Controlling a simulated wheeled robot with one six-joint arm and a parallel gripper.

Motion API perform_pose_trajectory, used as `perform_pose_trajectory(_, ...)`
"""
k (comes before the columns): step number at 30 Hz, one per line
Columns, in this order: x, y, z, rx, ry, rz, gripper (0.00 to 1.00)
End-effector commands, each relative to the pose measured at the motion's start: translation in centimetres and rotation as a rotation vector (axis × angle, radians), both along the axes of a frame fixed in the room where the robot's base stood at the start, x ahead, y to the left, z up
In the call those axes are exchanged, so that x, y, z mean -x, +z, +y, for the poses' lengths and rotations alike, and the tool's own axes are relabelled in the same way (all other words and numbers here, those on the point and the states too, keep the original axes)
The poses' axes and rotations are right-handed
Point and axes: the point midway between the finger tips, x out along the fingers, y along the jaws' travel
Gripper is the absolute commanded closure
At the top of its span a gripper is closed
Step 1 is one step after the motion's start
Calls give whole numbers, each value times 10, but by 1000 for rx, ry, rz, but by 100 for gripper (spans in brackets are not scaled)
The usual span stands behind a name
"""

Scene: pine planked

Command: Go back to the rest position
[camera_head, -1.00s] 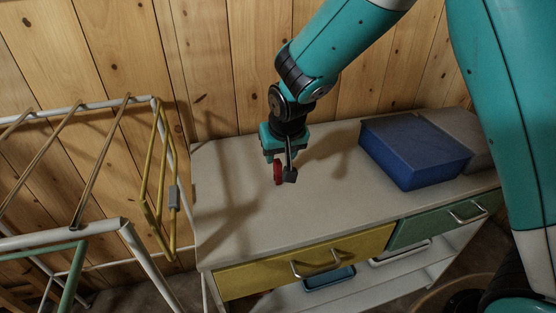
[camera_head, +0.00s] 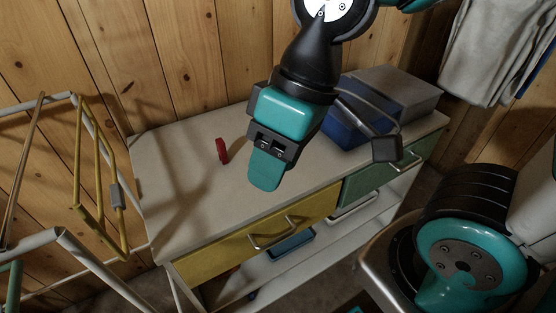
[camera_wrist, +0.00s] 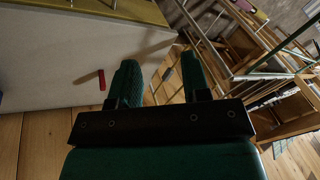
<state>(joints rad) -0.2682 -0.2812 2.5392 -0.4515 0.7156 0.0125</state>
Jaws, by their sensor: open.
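My gripper (camera_head: 267,168) hangs over the front part of the white cabinet top in the head view, with one teal finger showing and the other hidden. In the wrist view my gripper (camera_wrist: 158,68) has its two green fingers apart, with nothing between them. A small red object (camera_head: 222,151) stands upright on the cabinet top, left of my gripper and apart from it. It also shows in the wrist view (camera_wrist: 101,79), left of the fingers.
The white cabinet top (camera_head: 185,190) carries a blue box (camera_head: 348,133) and a grey box (camera_head: 402,88) at the right. Its yellow drawer (camera_head: 225,258) and green drawer (camera_head: 360,186) are shut. A rack (camera_head: 121,217) stands at the left. Grey cloth (camera_head: 497,50) hangs at upper right.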

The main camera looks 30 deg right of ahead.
Motion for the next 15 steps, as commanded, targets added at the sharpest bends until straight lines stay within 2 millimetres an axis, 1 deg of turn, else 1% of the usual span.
perform_pose_trajectory(1, 8, 1, 0, -7, 21, 1, 57)
perform_pose_trajectory(3, 14, 1, 0, -11, 38, 7, 57)
perform_pose_trajectory(11, 13, 3, 1, -11, 38, 7, 57)
perform_pose_trajectory(14, 13, 15, 1, -11, 38, 6, 57)
perform_pose_trajectory(15, 13, 23, 1, -10, 36, 6, 57)
